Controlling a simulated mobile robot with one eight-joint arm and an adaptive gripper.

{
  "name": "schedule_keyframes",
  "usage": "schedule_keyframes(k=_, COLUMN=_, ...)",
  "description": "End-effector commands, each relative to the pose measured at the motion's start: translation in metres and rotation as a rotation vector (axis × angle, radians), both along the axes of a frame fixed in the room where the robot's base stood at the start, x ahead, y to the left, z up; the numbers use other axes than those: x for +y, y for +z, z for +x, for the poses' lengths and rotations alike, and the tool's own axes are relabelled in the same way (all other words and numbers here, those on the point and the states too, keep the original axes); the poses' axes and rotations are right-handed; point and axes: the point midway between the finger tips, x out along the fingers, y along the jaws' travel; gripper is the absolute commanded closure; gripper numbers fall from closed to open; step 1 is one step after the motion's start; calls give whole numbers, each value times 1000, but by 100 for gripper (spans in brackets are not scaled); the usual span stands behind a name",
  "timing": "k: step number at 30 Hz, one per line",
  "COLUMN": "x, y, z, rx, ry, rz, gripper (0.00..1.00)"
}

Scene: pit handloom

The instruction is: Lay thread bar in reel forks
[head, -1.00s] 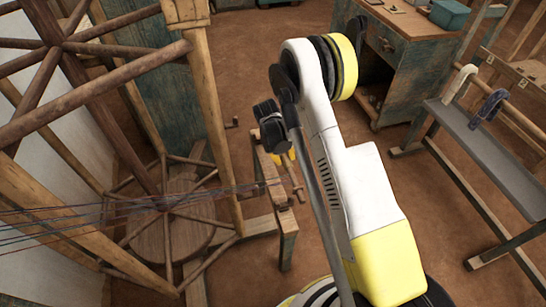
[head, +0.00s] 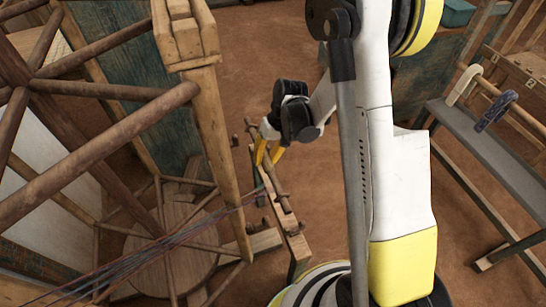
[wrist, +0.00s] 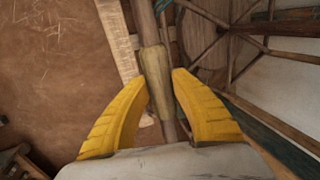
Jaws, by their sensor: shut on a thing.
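My gripper (head: 270,152) has yellow fingers and is shut on the thread bar. In the wrist view, the thread bar (wrist: 157,70) is a brown wooden rod with a paler, thicker sleeve, running between the fingertips of my gripper (wrist: 161,74). In the head view, the bar (head: 275,178) shows just below the fingers, above a low wooden stand (head: 292,232). Dark threads (head: 150,252) stretch from the lower left towards it. I cannot tell the reel forks clearly, nor whether the bar touches the stand.
A large spoked wooden reel (head: 115,93) and a thick post (head: 216,150) stand close left of my gripper. A round wooden disc (head: 170,262) lies low behind the threads. A grey bench (head: 490,150) with yarn hanks stands at right. Brown floor between is clear.

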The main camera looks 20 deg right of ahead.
Motion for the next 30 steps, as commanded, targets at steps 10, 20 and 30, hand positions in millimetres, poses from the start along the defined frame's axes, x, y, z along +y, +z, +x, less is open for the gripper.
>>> schedule_keyframes(k=10, x=23, y=-1, z=0, rx=-1, ry=2, rz=-1, gripper=100)
schedule_keyframes(k=20, x=49, y=-2, z=0, rx=0, ry=2, rz=-2, gripper=100)
schedule_keyframes(k=30, x=75, y=-4, z=0, rx=0, ry=1, rz=-2, gripper=100)
